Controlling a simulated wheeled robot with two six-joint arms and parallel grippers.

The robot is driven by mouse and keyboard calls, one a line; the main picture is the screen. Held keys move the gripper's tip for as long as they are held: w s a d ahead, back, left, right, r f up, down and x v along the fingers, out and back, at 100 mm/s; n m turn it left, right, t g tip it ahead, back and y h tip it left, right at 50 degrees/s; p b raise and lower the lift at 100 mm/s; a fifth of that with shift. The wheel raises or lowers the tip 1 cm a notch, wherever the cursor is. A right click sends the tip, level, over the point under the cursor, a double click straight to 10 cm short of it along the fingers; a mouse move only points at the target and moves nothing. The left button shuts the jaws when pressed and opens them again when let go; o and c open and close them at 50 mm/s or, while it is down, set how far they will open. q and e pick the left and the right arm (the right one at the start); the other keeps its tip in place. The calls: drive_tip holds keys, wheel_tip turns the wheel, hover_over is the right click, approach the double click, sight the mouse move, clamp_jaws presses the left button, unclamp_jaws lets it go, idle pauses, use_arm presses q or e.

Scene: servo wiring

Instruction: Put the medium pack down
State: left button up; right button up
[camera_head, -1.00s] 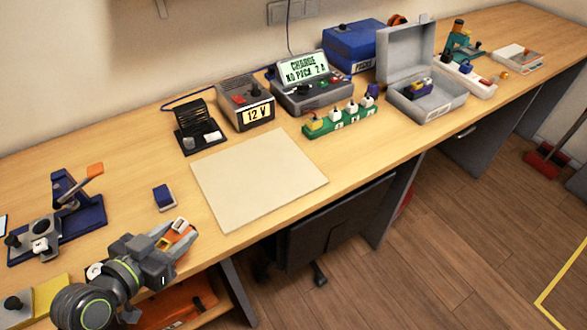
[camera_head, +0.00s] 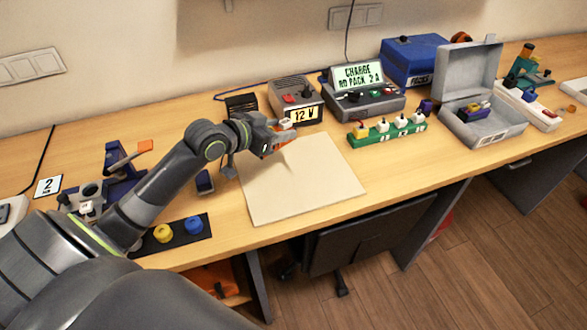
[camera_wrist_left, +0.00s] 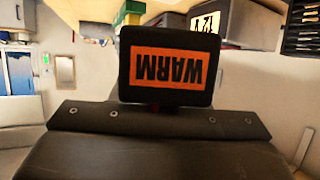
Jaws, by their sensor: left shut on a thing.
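My left gripper (camera_head: 277,138) reaches in from the left and is above the far left part of the pale mat (camera_head: 300,190), close to the 12 V box. It is shut on a dark pack with an orange label (camera_head: 288,138). In the left wrist view the pack (camera_wrist_left: 169,92) shows its orange label, reading "WARM" upside down. I cannot tell the pack's size class from its label. The gripper hides part of the pack in the head view. My right gripper is not in view.
Behind the mat stand the 12 V box (camera_head: 296,98) and a charger (camera_head: 365,98) reading "CHARGE NO PACK 2 A". The mat is bare.

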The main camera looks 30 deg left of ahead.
use_arm(q)
hover_over(280, 168)
wheel_tip(280, 168, down, 5)
drive_tip(key=shift+f, duration=2.2)
drive_tip(key=o, duration=0.8)
drive_tip(key=shift+f, duration=0.2)
drive_tip(key=o, duration=0.5)
drive_tip(key=shift+c, duration=0.2)
